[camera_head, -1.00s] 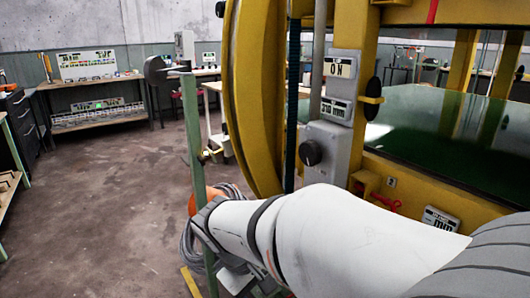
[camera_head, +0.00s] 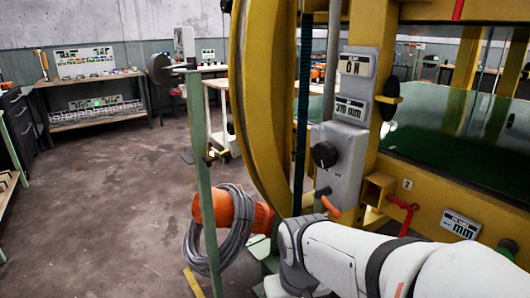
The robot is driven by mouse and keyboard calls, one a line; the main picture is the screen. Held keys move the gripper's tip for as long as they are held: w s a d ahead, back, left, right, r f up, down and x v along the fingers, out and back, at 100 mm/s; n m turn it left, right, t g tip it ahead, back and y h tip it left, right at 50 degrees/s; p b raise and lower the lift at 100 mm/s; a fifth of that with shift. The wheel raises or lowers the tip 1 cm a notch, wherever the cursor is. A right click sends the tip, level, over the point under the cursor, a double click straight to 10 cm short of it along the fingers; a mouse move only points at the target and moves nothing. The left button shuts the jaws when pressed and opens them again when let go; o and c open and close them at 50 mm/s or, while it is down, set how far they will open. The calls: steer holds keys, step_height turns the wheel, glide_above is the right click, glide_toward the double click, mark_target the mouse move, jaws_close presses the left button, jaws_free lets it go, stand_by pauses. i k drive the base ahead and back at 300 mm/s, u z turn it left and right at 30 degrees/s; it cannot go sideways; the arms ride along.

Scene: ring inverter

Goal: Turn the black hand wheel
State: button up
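Several round black parts show in the head view, and I cannot tell for certain which is the hand wheel. A black round knob (camera_head: 325,154) sits on the front of a grey box on the yellow machine. A black disc (camera_head: 388,98), seen nearly edge-on, is on a yellow shaft to the right of the number displays. Another black disc (camera_head: 158,69) tops a green post at the left. My white arm reaches in from the lower right and bends down below the grey box. My gripper is not visible; no fingertips show.
The yellow ring (camera_head: 255,110) stands left of the grey box (camera_head: 345,165). An orange-tipped lever (camera_head: 330,207) is below it. A red handle (camera_head: 404,214) is at the right. Grey cable (camera_head: 220,235) hangs by the green post (camera_head: 203,180). The floor (camera_head: 100,210) at left is open.

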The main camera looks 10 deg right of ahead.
mark_target(325, 155)
steer(key=z, duration=0.1)
steer(key=k, duration=1.05)
steer(key=u, duration=0.6)
steer(key=i, duration=0.55)
steer(key=u, duration=0.05)
